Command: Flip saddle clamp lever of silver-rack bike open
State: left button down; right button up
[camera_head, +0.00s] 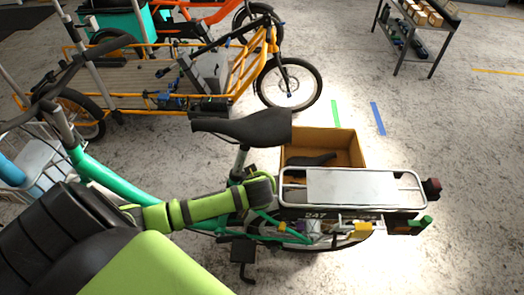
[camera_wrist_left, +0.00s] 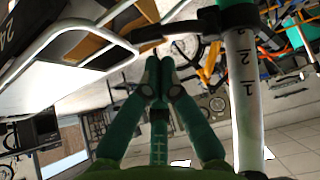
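The silver-rack bike has a teal frame (camera_head: 98,172), a black saddle (camera_head: 245,127) and a silver rear rack (camera_head: 350,186) marked 247. In the left wrist view, its pale seat post (camera_wrist_left: 243,95) with number marks runs down the right side, and the black saddle clamp (camera_wrist_left: 238,16) is at the top. A dark lever-like bar (camera_wrist_left: 182,31) reaches left from the clamp. My left gripper (camera_wrist_left: 160,68) has its dark green fingers together, with nothing visible between them. Its tips appear just below the bar; contact cannot be told. In the head view my left arm covers part of the frame below the saddle.
An open cardboard box (camera_head: 343,147) stands behind the rack. A yellow cargo bike (camera_head: 215,65) stands at the back, with an orange bike (camera_head: 180,30) beyond it. A shelf trolley (camera_head: 412,40) stands at the back right. The floor at right is clear.

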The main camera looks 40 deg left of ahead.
pick_arm(q)
jog(key=x, duration=0.3)
jog(key=shift+w+f, duration=0.15)
jog(key=shift+f, duration=0.05)
dwell(0.3)
